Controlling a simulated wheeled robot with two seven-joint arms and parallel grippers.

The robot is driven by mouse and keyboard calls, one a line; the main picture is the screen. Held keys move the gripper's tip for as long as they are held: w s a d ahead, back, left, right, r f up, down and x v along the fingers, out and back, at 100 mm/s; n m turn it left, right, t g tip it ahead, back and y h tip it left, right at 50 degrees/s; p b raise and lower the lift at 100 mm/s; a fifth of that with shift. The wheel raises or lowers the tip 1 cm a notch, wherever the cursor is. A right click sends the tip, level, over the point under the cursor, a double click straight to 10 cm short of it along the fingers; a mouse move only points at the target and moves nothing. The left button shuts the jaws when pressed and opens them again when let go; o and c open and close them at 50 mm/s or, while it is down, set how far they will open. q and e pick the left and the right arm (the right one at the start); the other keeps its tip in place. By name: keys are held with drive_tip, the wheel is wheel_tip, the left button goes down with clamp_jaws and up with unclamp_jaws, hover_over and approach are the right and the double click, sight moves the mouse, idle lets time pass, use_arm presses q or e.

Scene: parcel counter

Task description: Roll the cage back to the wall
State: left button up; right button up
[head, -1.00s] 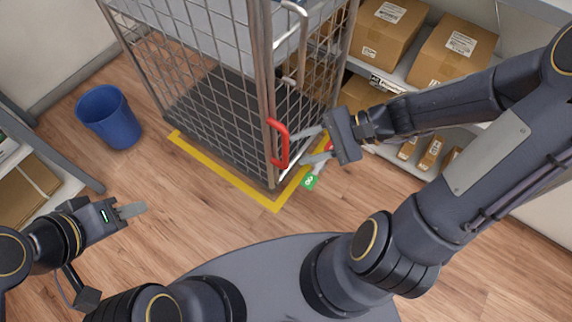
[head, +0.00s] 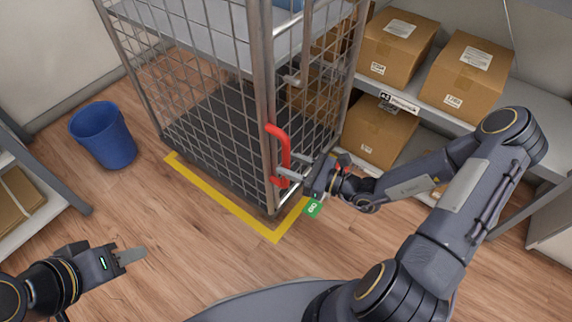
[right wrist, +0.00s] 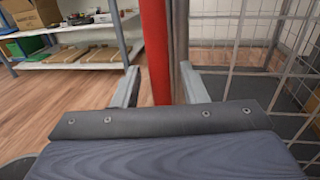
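The wire roll cage (head: 205,110) stands upright on the floor inside a yellow floor marking (head: 222,200). A red handle (head: 284,155) is fixed to its near corner post. My right gripper (head: 285,178) is at the lower part of this handle. In the right wrist view the red handle (right wrist: 155,50) passes between the two spread fingers, with a gap visible on each side. My left gripper (head: 135,256) is empty above the floor at lower left; its fingers overlap from this angle.
A blue bin (head: 103,135) stands left of the cage. Shelves with cardboard boxes (head: 466,72) stand close on the right. Another shelf (head: 40,210) is at the left edge. The wooden floor in front of the cage is clear.

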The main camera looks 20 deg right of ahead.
drive_tip(key=shift+x, duration=0.8)
clamp_jaws()
drive_tip(key=shift+w, duration=0.1)
